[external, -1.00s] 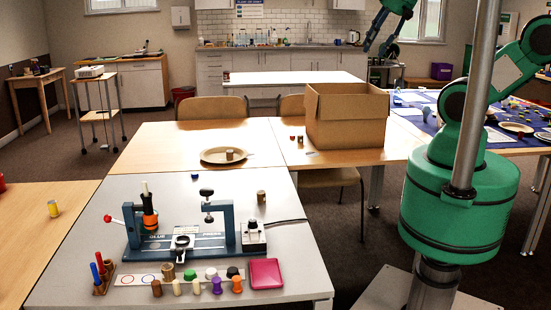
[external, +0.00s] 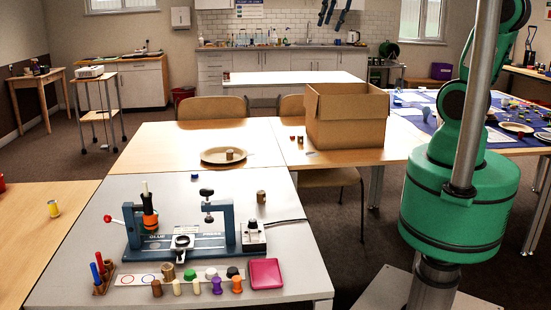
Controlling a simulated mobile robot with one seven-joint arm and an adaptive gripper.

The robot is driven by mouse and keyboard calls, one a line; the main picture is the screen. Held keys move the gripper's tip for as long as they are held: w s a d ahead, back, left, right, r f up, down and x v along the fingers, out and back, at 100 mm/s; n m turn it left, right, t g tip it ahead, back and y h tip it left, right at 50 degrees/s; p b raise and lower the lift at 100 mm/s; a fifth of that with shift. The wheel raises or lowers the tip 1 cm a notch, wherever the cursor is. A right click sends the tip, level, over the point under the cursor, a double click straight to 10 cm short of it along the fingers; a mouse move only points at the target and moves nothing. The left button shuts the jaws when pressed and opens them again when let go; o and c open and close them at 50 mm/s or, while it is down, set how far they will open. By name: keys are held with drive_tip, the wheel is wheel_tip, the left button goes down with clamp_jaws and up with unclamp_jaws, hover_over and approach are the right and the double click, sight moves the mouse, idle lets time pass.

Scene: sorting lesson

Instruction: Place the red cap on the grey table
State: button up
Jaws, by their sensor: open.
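The grey table (external: 90,262) is in the foreground and holds a blue press and a row of small coloured pieces. A tiny red piece (external: 292,138) lies on the wooden table left of the cardboard box; it may be the red cap, but it is too small to be sure. My gripper (external: 331,21) shows only in part at the top edge, its dark fingers apart, open and empty. It is high above the tables and far from the red piece in the picture. The rest of it is outside the frame.
An open cardboard box (external: 346,120) stands on the wooden table. A plate (external: 212,156) with a brown piece is to its left. The blue press (external: 190,240), pegs and a pink-red tray (external: 266,275) crowd the grey table's front. Its back left is clear.

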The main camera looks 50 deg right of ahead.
drive_tip(key=w+d+f+m, duration=0.1)
drive_tip(key=w+d, duration=0.2)
drive_tip(key=w, duration=0.3)
drive_tip(key=w+d+f+m+g, duration=0.1)
drive_tip(key=w+d, duration=0.1)
drive_tip(key=w, duration=0.3)
drive_tip(key=w+d+f+m, duration=0.1)
drive_tip(key=w+d, duration=0.2)
drive_tip(key=w, duration=0.3)
drive_tip(key=m+g+p, duration=0.1)
drive_tip(key=m+g, duration=0.2)
drive_tip(key=m, duration=0.7)
hover_over(292, 137)
drive_tip(key=w+d, duration=0.1)
wheel_tip(292, 137, down, 43)
drive_tip(key=shift+d+f+m, duration=0.2)
drive_tip(key=shift+d+m, duration=0.05)
drive_tip(key=shift+m, duration=0.05)
drive_tip(key=shift+f, duration=0.15)
wheel_tip(292, 137, down, 8)
drive_tip(key=shift+f+b, duration=0.1)
drive_tip(key=shift+b, duration=0.35)
drive_tip(key=shift+f, duration=0.15)
